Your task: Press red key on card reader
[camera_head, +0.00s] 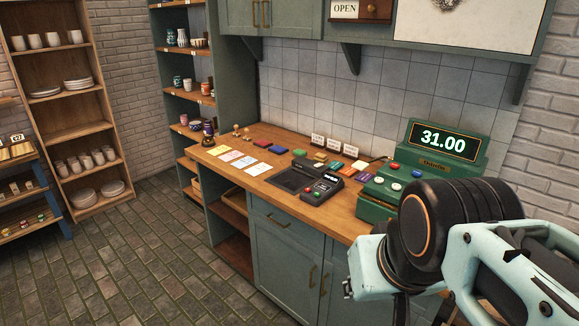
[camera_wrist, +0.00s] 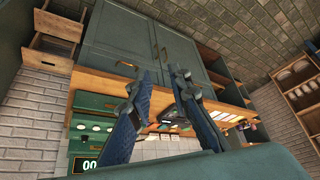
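The card reader (camera_head: 320,188) is a black device with a small screen and several small keys, lying on the wooden counter left of the green cash register. A small red key (camera_head: 309,189) seems to show on its near left part, but it is tiny. In the wrist view my gripper (camera_wrist: 160,74) has two dark blue fingers with a gap between them; it is open and empty. It is apart from the reader. A dark device shows between the fingers in the wrist view, too small to identify. In the head view my arm is at the right, in front of the counter.
A dark tray (camera_head: 290,180) lies left of the reader. Colored cards (camera_head: 244,162) and blocks lie on the wooden counter (camera_head: 215,158). Cabinets (camera_head: 275,250) stand below; the floor before them is clear.

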